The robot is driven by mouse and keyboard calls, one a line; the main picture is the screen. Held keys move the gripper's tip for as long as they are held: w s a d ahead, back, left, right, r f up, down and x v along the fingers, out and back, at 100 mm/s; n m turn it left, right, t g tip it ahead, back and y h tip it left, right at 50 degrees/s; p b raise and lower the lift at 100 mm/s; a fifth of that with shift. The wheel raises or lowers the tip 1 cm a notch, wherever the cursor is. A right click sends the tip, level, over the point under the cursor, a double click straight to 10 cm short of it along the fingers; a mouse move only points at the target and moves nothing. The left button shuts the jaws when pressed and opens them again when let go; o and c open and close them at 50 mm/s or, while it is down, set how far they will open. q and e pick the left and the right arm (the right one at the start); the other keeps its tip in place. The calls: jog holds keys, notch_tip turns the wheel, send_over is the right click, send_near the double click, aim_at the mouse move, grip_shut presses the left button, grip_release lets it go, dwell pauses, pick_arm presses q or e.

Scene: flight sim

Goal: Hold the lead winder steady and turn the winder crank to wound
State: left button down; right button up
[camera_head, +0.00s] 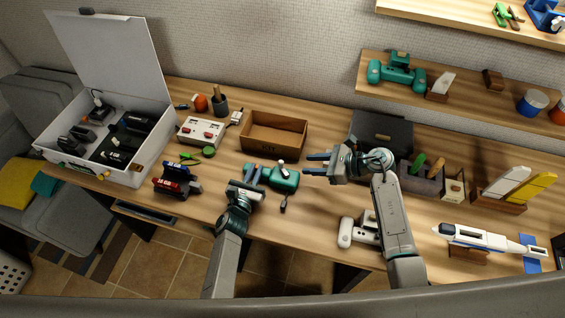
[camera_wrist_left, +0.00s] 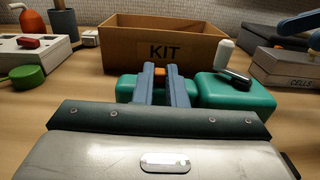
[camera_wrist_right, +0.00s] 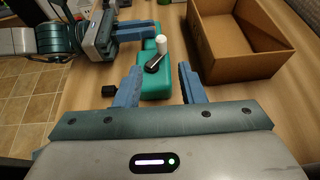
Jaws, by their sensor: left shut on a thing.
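The lead winder (camera_head: 286,180) is a teal block lying on the wooden table in front of the KIT box. Its crank (camera_wrist_right: 154,63) is a dark arm with a white upright knob (camera_wrist_right: 163,45) on top of the winder. My left gripper (camera_head: 250,172) is shut on the left part of the winder; its blue fingers cross the teal body in the left wrist view (camera_wrist_left: 160,75). My right gripper (camera_head: 308,164) is open and empty, to the right of the winder. In the right wrist view its fingers (camera_wrist_right: 160,70) point toward the crank, one to each side, apart from it.
The open cardboard KIT box (camera_head: 273,134) stands just behind the winder. A white panel box (camera_head: 201,131) and a green round item (camera_head: 208,151) are to the left. A dark CELLS case (camera_head: 381,132) is to the right. A small black piece (camera_head: 283,204) lies in front.

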aim_at(281, 161)
jog(key=shift+n+g+y, duration=0.3)
jog(key=shift+n+g, duration=0.2)
jog(key=shift+n, duration=0.1)
jog(key=x, duration=0.7)
jog(key=w+x, duration=0.1)
jog(key=x, duration=0.2)
jog(key=shift+w+a+r, duration=0.1)
jog(key=shift+a, duration=0.25)
grip_shut()
